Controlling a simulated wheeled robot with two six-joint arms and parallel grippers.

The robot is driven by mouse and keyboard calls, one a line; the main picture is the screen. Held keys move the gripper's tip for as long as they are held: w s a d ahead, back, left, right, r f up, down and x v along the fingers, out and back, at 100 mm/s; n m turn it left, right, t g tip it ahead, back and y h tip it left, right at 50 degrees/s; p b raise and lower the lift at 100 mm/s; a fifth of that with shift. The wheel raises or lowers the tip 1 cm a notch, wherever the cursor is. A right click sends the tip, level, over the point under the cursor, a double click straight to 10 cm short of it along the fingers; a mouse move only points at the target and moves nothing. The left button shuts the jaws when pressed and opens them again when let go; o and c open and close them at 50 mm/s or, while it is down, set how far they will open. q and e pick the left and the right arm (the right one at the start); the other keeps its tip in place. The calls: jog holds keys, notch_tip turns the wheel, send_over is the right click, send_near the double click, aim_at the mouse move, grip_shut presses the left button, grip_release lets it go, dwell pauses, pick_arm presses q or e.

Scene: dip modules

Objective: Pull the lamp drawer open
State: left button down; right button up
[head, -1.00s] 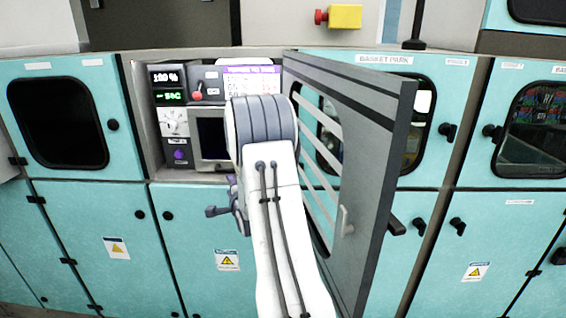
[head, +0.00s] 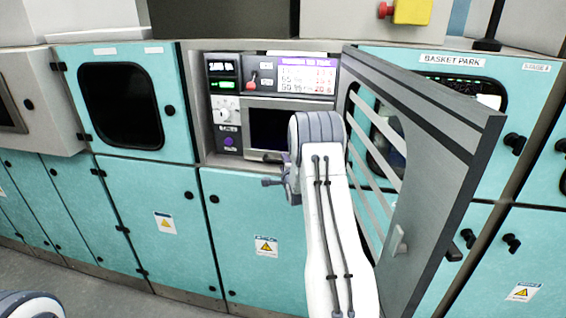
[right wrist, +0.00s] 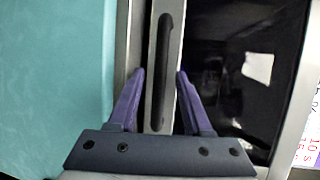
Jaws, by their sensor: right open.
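The lamp drawer (head: 271,126) is a grey-framed front with a dark window, set in the open bay under the lit display. It looks closed. Its black bar handle (right wrist: 163,75) is on a narrow grey strip in the right wrist view. My right gripper (right wrist: 161,73) is open, its two purple fingers on either side of the strip with the handle. I cannot tell whether they touch it. In the head view my white right forearm and wrist hide most of this gripper and the drawer's lower right. My left gripper is out of view.
A grey slatted door (head: 437,150) stands swung open just right of my right arm. A control column (head: 225,105) with knobs and readouts is left of the drawer. Teal cabinet doors (head: 245,235) fill the front below. Floor shows at lower left.

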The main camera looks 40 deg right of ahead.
jog(key=shift+w, duration=0.1)
grip_shut()
dwell(1.4)
